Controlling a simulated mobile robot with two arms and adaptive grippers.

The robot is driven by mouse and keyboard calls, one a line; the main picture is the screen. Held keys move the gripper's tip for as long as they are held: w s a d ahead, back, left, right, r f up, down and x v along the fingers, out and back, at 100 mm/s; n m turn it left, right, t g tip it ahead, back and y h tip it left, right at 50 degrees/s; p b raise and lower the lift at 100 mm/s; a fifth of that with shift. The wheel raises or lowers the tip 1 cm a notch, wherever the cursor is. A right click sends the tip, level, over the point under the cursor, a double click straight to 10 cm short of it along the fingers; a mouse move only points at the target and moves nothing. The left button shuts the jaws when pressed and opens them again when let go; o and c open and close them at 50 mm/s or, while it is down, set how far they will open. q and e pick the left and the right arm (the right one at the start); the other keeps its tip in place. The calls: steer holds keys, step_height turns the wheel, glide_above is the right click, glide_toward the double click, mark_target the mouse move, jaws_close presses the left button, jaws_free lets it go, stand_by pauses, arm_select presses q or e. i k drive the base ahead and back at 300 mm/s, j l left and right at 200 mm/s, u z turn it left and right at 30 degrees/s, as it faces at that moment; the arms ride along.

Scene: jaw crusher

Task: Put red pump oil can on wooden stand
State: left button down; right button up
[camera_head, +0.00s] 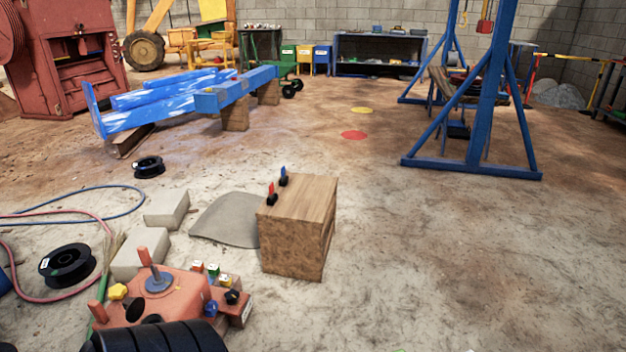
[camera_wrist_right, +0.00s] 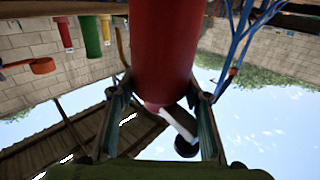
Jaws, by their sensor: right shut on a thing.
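My right gripper (camera_wrist_right: 162,108) is shut on a red cylindrical body (camera_wrist_right: 167,50) in the right wrist view, one finger on each side. This looks like the red pump oil can, but only part of it shows. A pale rod with a dark round end (camera_wrist_right: 183,135) sticks out by the fingers. In the head view, the wooden stand (camera_head: 293,245) looks like a block on the floor near the middle. Small red-topped (camera_head: 271,194) and blue-topped (camera_head: 283,177) items with black bases stand on its left side. Neither gripper shows in the head view.
An orange-red machine (camera_head: 178,300) with levers and knobs stands at the lower left. Pale blocks (camera_head: 167,208), a grey mat (camera_head: 226,218), a black spool (camera_head: 67,264) and hoses lie left of the stand. A blue frame (camera_head: 472,163) stands behind right. The right floor is clear.

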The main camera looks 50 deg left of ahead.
mark_target(303, 201)
steer(key=i+j+u, duration=0.15)
steer(key=i+u, duration=0.75)
steer(key=i+l+u, duration=0.2)
steer(key=i+u, duration=0.25)
steer(key=i, duration=0.05)
